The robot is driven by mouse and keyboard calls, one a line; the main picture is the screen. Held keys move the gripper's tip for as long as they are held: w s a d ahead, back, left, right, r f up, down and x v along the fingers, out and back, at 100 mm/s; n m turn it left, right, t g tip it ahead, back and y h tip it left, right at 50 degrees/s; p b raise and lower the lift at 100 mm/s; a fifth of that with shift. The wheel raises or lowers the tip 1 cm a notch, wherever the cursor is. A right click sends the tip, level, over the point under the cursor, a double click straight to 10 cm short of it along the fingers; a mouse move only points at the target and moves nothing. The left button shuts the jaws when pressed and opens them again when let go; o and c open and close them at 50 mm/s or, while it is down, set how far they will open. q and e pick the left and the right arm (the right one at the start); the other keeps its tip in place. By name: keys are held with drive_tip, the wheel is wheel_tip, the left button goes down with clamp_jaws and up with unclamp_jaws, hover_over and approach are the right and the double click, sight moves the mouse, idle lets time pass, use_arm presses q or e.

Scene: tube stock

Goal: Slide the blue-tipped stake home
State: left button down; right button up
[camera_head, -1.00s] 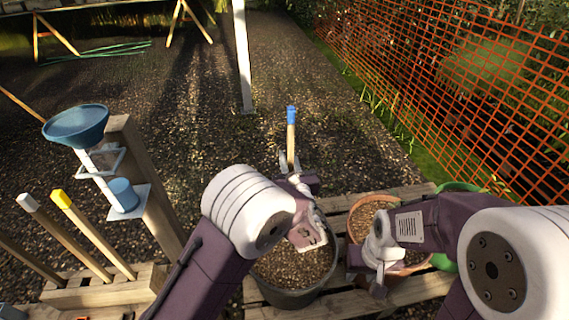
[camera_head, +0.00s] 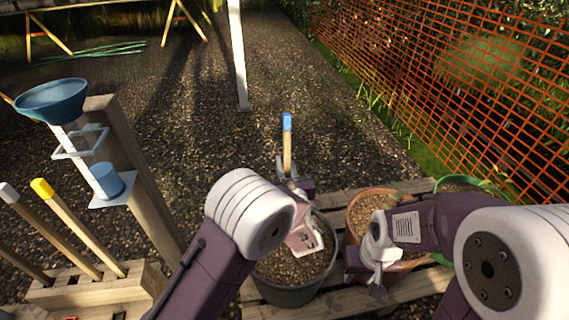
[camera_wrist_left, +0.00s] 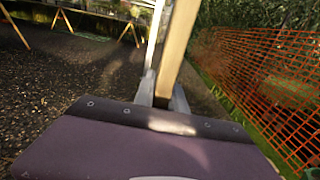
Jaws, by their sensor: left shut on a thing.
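The blue-tipped stake (camera_head: 287,148) is a pale wooden rod with a blue cap at its upper end. It stands nearly upright in the head view, above and behind the dark pot (camera_head: 289,297). My left gripper (camera_head: 287,172) is shut on the stake below its cap. In the left wrist view the stake (camera_wrist_left: 178,45) rises between the two fingers, with its cap out of frame. The stake's lower end is hidden behind my left gripper and arm. My right gripper (camera_head: 377,288) is over the terracotta pot (camera_head: 356,212); its finger gap is unclear.
A wooden rack (camera_head: 90,288) at left holds a white-tipped stake (camera_head: 30,215) and a yellow-tipped stake (camera_head: 80,228). A blue funnel (camera_head: 52,100) is fixed to a wooden post. A green-rimmed pot (camera_head: 470,184) stands at right. Orange mesh fencing (camera_head: 450,80) runs behind.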

drive_tip(key=shift+f, duration=0.1)
idle(0.4)
drive_tip(key=shift+f+b, duration=0.7)
drive_tip(key=shift+b, duration=0.1)
drive_tip(key=shift+f, duration=0.1)
drive_tip(key=shift+f+b, duration=1.15)
drive_tip(key=shift+b, duration=0.1)
drive_tip(key=shift+f+b, duration=1.3)
